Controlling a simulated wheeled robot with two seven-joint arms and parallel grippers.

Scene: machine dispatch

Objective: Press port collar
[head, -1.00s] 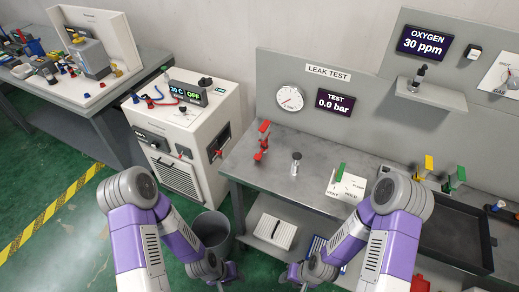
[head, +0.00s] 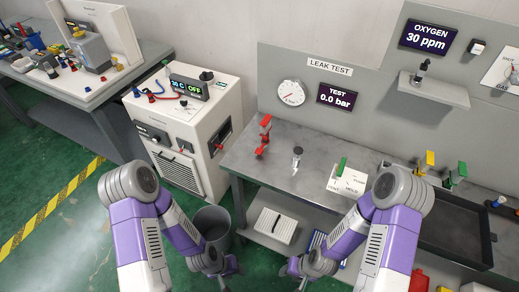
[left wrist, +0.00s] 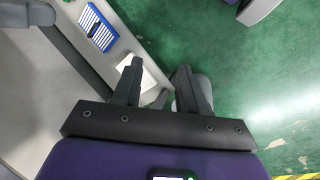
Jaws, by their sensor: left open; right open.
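I cannot clearly make out which part is the port collar. On the leak test bench (head: 311,193) a small silver upright fitting (head: 297,158) stands in the middle, with a red clamp-like stand (head: 264,136) to its left. A white block with a green lever (head: 346,180) is to its right. A white machine (head: 180,160) with red and blue hoses stands left of the bench; its display reads OFF. My left gripper (head: 226,269) is low in front of the bench, open and empty; in the left wrist view its fingers (left wrist: 160,76) are apart. My right gripper (head: 293,274) is low beside it, partly hidden.
A grey bin (head: 212,222) stands on the floor by the bench. A black tray (head: 455,228) is at the right, near yellow and green upright parts. A shelf (head: 430,92) juts from the back panel. Another table (head: 95,95) stands at the far left.

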